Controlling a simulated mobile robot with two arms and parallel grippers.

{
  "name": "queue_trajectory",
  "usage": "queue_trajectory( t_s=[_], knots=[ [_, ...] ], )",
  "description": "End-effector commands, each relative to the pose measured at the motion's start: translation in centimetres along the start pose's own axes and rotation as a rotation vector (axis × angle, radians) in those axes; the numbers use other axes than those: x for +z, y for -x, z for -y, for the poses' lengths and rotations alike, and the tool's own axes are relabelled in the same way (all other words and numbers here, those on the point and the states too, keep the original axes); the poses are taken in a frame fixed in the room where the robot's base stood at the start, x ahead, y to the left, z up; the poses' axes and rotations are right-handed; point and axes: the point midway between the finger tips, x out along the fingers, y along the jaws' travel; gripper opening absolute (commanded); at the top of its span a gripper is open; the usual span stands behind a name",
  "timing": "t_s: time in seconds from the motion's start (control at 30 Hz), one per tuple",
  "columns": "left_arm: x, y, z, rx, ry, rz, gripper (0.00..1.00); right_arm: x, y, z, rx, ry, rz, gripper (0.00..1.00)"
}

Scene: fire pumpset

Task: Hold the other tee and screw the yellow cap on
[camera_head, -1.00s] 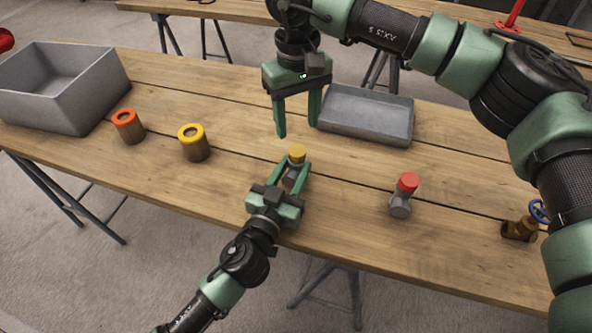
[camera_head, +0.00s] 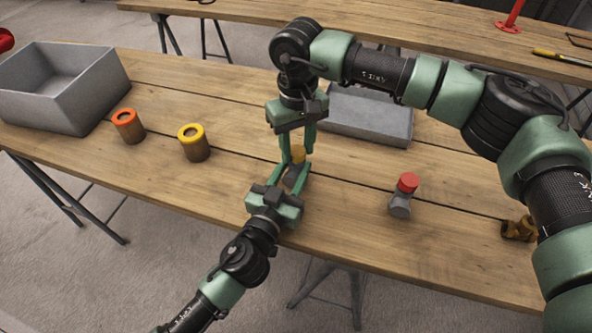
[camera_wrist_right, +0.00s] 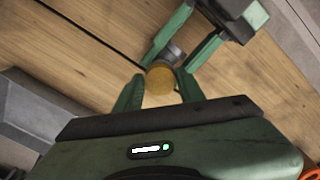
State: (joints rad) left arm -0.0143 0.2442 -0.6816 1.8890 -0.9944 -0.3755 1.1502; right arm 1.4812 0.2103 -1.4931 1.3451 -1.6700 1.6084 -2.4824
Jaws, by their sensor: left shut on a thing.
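A grey tee (camera_head: 291,179) stands on the wooden table, and my left gripper (camera_head: 292,169) is shut on it. The yellow cap (camera_head: 298,153) sits at the top of this tee; how far it is threaded on cannot be told. My right gripper (camera_head: 296,154) points down from above with its fingers on either side of the cap. In the right wrist view, the yellow cap (camera_wrist_right: 160,79) lies between the right fingertips (camera_wrist_right: 158,88), with gaps showing. The grey tee (camera_wrist_right: 174,52) is partly hidden behind the cap. Another grey tee (camera_head: 400,205) stands to the right with a red cap (camera_head: 408,182) on it.
A deep grey bin (camera_head: 105,95) stands at the left and a shallow grey tray (camera_head: 375,133) behind my grippers. An orange-topped cylinder (camera_head: 128,127) and a yellow-topped cylinder (camera_head: 193,143) stand left. A brass valve (camera_head: 518,229) is at the right, partly covered by my right arm.

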Motion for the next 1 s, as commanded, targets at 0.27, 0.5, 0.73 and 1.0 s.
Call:
queue_trajectory(
  t_s=[0.27, 0.5, 0.73, 1.0],
  knots=[
    [-0.05, -0.01, 0.01, 0.000, 0.000, -0.001, 0.00, -0.01, 0.03, -0.03, 0.000, -0.018, 0.000, 0.00],
    [-0.06, -0.01, 0.02, 0.000, 0.000, -0.001, 0.00, 0.00, 0.02, -0.06, 0.001, -0.399, -0.001, 0.00],
    [-0.06, -0.01, 0.03, -0.001, 0.000, -0.001, 0.00, 0.02, -0.01, -0.07, 0.001, -0.922, -0.001, 0.00],
    [-0.06, -0.01, 0.04, -0.001, 0.000, -0.001, 0.00, 0.04, -0.04, -0.05, 0.001, -1.533, -0.001, 0.00]
  ],
)
